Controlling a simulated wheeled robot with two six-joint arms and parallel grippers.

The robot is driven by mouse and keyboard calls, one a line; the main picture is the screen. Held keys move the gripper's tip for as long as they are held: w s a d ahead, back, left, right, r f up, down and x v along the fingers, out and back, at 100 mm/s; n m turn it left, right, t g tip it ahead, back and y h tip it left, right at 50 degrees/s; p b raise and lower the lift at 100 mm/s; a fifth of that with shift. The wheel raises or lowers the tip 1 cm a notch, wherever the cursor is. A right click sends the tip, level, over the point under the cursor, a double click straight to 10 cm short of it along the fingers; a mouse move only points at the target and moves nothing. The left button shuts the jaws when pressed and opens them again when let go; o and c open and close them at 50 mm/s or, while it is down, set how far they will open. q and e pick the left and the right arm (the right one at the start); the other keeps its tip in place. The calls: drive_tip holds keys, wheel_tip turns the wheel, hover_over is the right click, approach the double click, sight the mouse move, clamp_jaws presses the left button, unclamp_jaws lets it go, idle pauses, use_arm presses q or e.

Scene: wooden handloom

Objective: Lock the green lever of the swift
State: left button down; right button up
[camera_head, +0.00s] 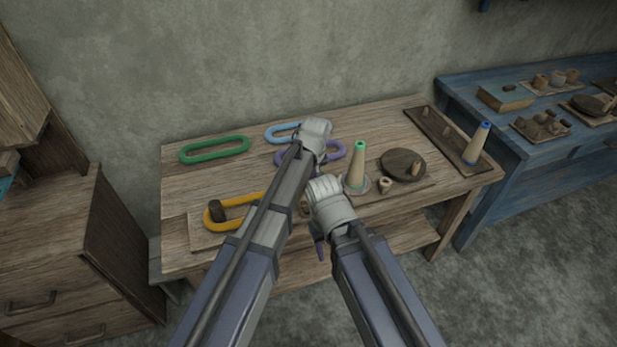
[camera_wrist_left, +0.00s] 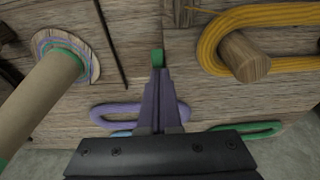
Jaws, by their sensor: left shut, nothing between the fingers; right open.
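A small green piece (camera_wrist_left: 157,58), which looks like the green lever, shows in the left wrist view right at the tips of my left gripper (camera_wrist_left: 158,75). The left gripper is shut with nothing between its fingers; I cannot tell whether its tips touch the green piece. In the head view my arms hide the left fingers, the lever and the middle of the table. My right gripper (camera_head: 319,248) is open near the table's front edge, its fingers partly hidden under its wrist. I cannot make out the rest of the swift.
On the wooden table (camera_head: 190,262), a yellow skein (camera_head: 225,225) loops around a peg on the left. A green skein (camera_head: 215,149) and purple skein (camera_head: 333,151) lie behind. A green-tipped cone (camera_head: 357,168) and dark round disc (camera_head: 403,163) stand right of my arms.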

use_arm(q)
drive_tip(key=shift+s+d+f, duration=0.15)
drive_tip(key=shift+s, duration=0.3)
drive_tip(key=shift+w+a, duration=0.2)
drive_tip(key=shift+w, duration=0.5)
drive_tip(key=shift+w+a+r+p, duration=0.15)
drive_tip(key=shift+w+r+p, duration=0.25)
drive_tip(key=shift+r+p, duration=0.05)
drive_tip(key=w+p+v, duration=0.1)
drive_tip(key=p+v, duration=1)
drive_tip(key=shift+a, duration=0.2)
